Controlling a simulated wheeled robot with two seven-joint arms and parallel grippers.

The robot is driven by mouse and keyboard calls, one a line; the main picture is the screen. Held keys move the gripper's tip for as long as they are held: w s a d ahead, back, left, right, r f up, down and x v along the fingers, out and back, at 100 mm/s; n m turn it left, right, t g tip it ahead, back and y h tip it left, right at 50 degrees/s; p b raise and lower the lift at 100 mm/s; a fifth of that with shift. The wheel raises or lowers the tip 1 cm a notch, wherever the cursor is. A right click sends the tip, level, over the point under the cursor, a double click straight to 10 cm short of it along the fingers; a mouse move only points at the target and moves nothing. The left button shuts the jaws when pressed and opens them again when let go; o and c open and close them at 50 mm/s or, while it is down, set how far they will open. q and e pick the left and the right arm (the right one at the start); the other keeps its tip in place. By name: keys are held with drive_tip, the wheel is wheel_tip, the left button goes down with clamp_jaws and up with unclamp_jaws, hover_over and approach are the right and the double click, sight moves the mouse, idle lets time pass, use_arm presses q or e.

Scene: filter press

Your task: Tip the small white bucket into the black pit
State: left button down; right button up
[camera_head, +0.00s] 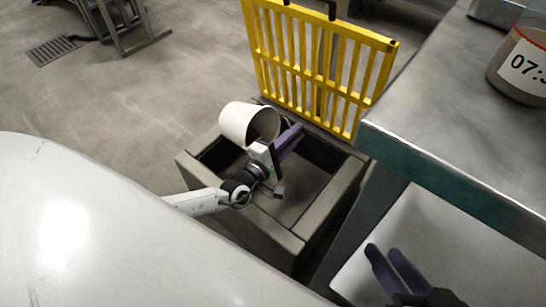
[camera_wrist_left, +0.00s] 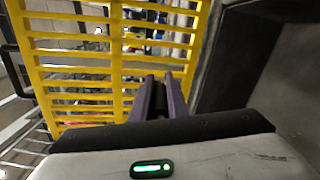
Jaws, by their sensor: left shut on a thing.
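The small white bucket (camera_head: 242,121) is tilted, with its mouth turned to the lower right and brown showing inside. It is over the back left part of the pit (camera_head: 336,207), a square opening with a thick grey rim and a dark inside. My left gripper (camera_head: 292,138), with purple fingers, is right beside the bucket above the pit. It is shut; where it grips the bucket is hidden. Its nearly closed fingers show in the left wrist view (camera_wrist_left: 159,88), where I cannot make out the bucket. My right gripper (camera_head: 384,250) is open and empty at the lower right.
A yellow grate (camera_head: 320,65) stands upright at the pit's back edge. A steel table (camera_head: 455,110) is to the right, with a labelled container (camera_head: 520,65) on it. A floor drain (camera_head: 53,50) lies at the far left. The floor left of the pit is clear.

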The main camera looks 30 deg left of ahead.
use_arm(q)
drive_tip(key=shift+d+f+m, duration=0.25)
drive_tip(key=shift+d+m, duration=0.35)
drive_tip(key=shift+d+f+m, duration=0.15)
drive_tip(key=shift+f+m, duration=0.05)
drive_tip(key=shift+m, duration=0.1)
